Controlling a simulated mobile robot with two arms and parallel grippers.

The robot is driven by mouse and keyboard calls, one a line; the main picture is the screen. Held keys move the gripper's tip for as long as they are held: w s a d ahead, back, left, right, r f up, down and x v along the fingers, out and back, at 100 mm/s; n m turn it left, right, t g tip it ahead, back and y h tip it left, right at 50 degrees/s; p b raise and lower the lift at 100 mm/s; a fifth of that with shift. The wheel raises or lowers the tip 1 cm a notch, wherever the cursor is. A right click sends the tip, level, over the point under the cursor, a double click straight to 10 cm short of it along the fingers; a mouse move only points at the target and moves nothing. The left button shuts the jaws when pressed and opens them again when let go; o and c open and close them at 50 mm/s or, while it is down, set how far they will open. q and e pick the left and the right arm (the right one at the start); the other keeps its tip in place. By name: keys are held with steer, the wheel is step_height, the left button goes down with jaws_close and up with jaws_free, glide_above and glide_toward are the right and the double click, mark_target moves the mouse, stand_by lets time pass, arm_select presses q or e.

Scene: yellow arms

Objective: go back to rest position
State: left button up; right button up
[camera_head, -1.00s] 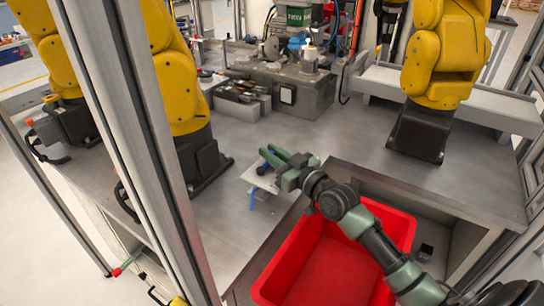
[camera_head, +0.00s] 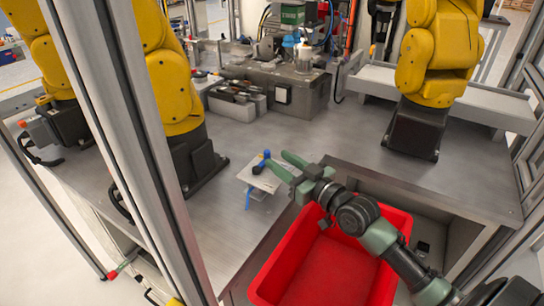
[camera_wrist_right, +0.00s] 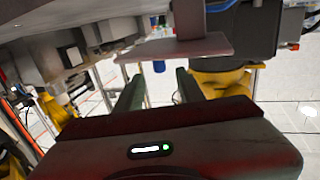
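My right gripper (camera_head: 278,164) reaches in from the lower right in the head view, over the grey table near the front edge. Its two green fingers are apart, with nothing seen between them. A small pale plate (camera_head: 258,181) with blue parts is just beyond and left of the fingertips. In the right wrist view the fingers of my right gripper (camera_wrist_right: 159,90) are also apart, and a flat plate (camera_wrist_right: 175,46) shows ahead of them. I cannot tell from the views whether a finger touches the plate. My left gripper is not in view.
A red bin (camera_head: 330,262) stands below my right forearm, beside the table (camera_head: 235,135). Yellow robot arms (camera_head: 440,55) stand at left and right. A metal frame post (camera_head: 120,150) crosses the left side. A grey machine block (camera_head: 295,90) is at the back.

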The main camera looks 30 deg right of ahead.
steer(key=shift+v, duration=0.85)
